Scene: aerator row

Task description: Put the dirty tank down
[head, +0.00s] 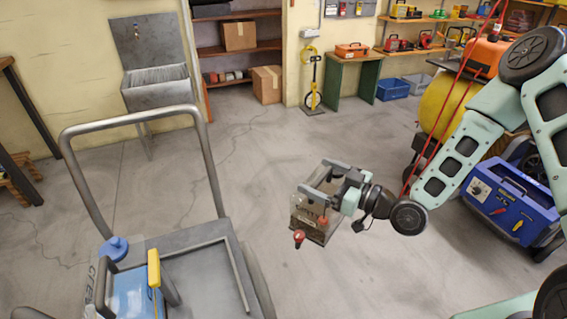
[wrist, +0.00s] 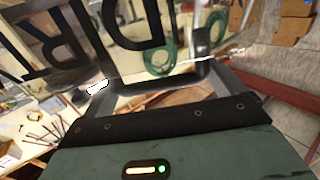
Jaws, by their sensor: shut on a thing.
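The dirty tank (head: 311,220) is a see-through, brownish box with a red fitting at its lower front. It hangs from my gripper (head: 318,180) in the middle of the head view, with floor around it. My gripper is shut on its upper part; the exact contact is hard to see. In the wrist view large dark letters, upside down, show on the clear wall of the dirty tank (wrist: 150,22), just past my gripper (wrist: 155,88). Whether the tank's underside touches the floor is unclear.
A grey cart (head: 210,255) with a tall rail stands at left, carrying a blue tank (head: 133,296) with a yellow handle. A blue machine (head: 508,203) stands at right. A sink (head: 157,90), cardboard box (head: 266,84) and green bench (head: 354,75) line the back. The middle floor is clear.

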